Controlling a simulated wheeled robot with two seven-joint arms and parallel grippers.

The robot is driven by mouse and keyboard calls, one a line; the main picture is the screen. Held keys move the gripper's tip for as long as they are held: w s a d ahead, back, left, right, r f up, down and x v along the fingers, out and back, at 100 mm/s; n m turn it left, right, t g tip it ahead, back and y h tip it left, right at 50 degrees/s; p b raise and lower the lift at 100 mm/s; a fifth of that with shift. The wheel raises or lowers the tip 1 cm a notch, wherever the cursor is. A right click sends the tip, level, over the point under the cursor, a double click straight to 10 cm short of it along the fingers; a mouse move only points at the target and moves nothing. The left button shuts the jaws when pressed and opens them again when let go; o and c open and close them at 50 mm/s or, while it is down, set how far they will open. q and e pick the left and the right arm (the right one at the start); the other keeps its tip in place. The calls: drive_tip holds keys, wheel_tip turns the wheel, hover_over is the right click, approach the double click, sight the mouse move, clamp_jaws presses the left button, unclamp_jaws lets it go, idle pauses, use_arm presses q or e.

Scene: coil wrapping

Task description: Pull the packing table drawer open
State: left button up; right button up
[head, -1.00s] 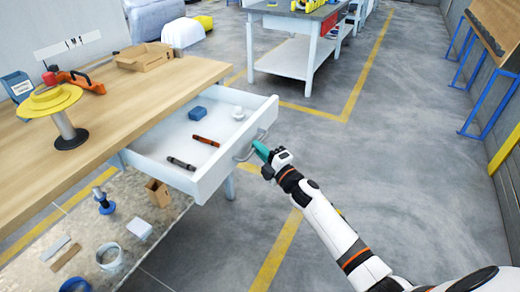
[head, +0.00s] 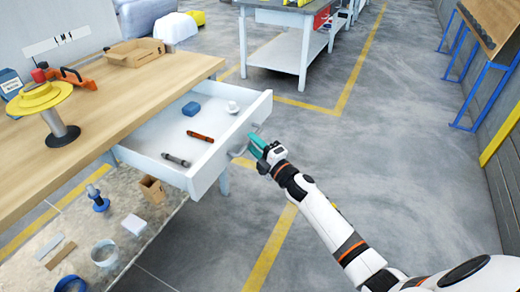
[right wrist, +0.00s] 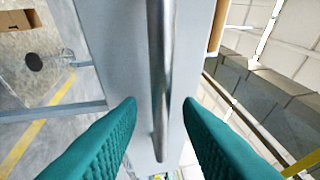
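The packing table (head: 130,105) has its white drawer (head: 205,178) pulled out, with the inside showing. A grey bar handle (head: 238,152) is on the drawer front. My right gripper (head: 256,146) is at this handle, reaching in from the right. In the right wrist view the handle bar (right wrist: 160,70) runs lengthwise in the gap between the two teal fingers (right wrist: 159,103). The fingers are apart, with space on both sides of the bar, so the gripper is open around or just in front of it. My left gripper is not in view.
A yellow spool stand (head: 55,115) and open cardboard box (head: 136,52) are on the tabletop. The floor (head: 380,150) right of the drawer is clear.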

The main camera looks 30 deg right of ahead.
drive_tip(key=v, duration=1.1)
drive_tip(key=shift+s, duration=0.4)
drive_tip(key=shift+d, duration=0.1)
